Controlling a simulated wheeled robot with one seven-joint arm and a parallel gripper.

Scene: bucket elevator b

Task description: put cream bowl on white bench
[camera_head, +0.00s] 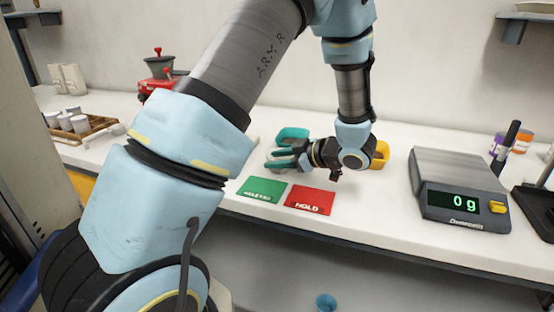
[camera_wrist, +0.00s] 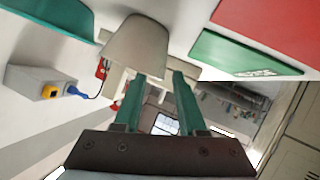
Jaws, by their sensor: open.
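The cream bowl (camera_wrist: 138,45) shows in the wrist view, just beyond my fingertips. That picture is turned over; the bowl appears upright with its narrow base on the white bench (camera_wrist: 187,22). In the head view I cannot make the bowl out clearly; my gripper and arm cover that area. My gripper (camera_head: 272,160) is low over the white bench (camera_head: 350,205), its teal fingers pointing left. In the wrist view my gripper (camera_wrist: 158,77) is open, with the fingertips near the bowl's rim and nothing held. I cannot tell whether they touch it.
A teal container (camera_head: 293,133) and a yellow one (camera_head: 381,154) stand near my gripper. A green card (camera_head: 262,190) and a red HOLD card (camera_head: 310,199) lie in front. A scale (camera_head: 460,190) reading 0 g stands right, and a wooden tray (camera_head: 92,128) with white jars left.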

